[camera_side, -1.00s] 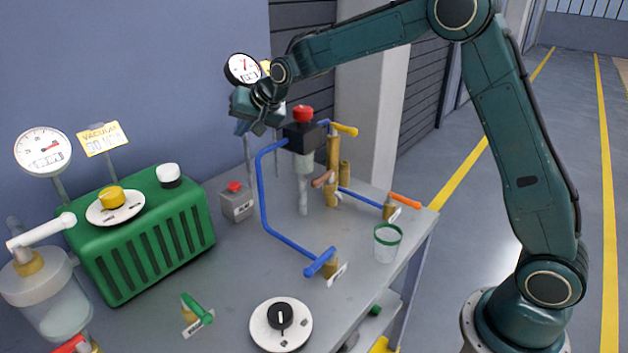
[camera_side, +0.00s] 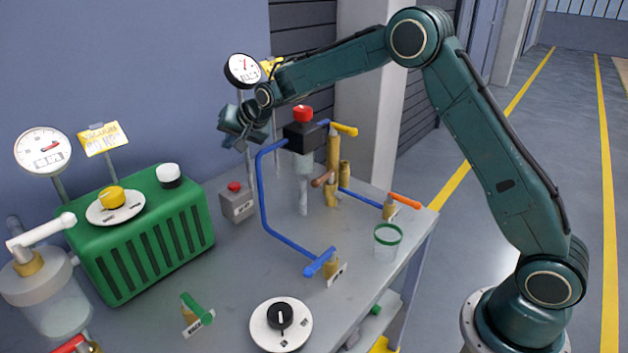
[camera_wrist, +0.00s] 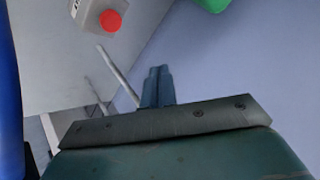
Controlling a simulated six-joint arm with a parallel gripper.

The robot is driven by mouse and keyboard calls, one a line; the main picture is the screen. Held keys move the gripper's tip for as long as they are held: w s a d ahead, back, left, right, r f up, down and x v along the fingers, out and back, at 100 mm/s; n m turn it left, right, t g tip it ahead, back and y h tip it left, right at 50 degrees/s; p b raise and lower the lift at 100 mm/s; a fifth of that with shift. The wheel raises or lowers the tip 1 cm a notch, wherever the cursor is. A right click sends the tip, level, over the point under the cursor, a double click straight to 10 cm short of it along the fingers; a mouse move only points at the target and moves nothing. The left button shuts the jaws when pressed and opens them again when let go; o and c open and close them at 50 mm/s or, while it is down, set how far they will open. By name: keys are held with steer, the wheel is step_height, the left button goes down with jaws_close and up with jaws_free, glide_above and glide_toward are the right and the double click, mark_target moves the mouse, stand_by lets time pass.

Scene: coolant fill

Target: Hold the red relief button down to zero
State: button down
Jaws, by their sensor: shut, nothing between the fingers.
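Two red buttons show in the side view, and I cannot tell by label which is the relief button. One red button (camera_side: 234,186) sits on a small grey box (camera_side: 237,206) on the bench. The other is a red cap (camera_side: 302,113) on a black block (camera_side: 302,136) above a clear tube. My gripper (camera_side: 241,146) is in the air above the grey box, to the left of the black block, apart from both. In the wrist view my gripper's fingers (camera_wrist: 157,74) are together and empty. The grey box's red button (camera_wrist: 111,20) is near the top there.
A green ribbed unit (camera_side: 150,240) with knobs stands at left. Blue pipe (camera_side: 262,205) runs close to the right of the grey box. A round gauge (camera_side: 243,70) stands behind my wrist. Bare bench lies at centre.

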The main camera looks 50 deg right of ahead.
mark_target(231, 183)
steer(key=shift+f, duration=0.2)
steer(key=shift+f, duration=4.15)
steer(key=shift+f, duration=1)
stand_by(2.6)
